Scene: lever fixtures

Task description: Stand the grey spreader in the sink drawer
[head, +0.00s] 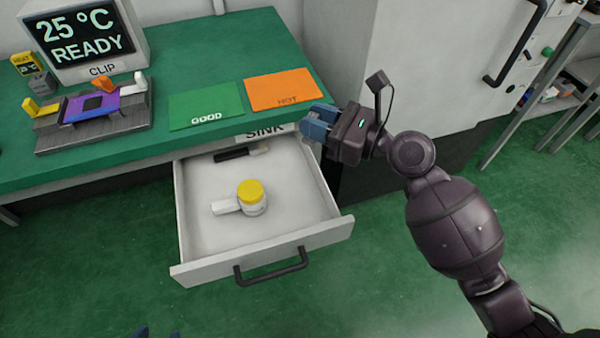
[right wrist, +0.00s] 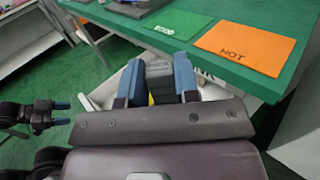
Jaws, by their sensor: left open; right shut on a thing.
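The sink drawer (head: 305,235) hangs open under the green bench, below the SINK label. My right gripper (head: 318,122) is over the drawer's back right corner, beside the bench edge. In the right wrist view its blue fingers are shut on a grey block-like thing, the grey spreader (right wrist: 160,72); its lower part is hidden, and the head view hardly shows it. My left gripper (head: 156,333) is only just in view at the bottom edge, apart from the drawer. It also shows in the right wrist view (right wrist: 62,113), open and empty.
In the drawer stand a yellow-lidded white jar (head: 252,196) with a pale block (head: 225,206) beside it, and a black-and-pale tool (head: 240,152) at the back. Green GOOD (head: 205,105) and orange HOT (head: 283,89) mats lie on the bench. The drawer's front right floor is clear.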

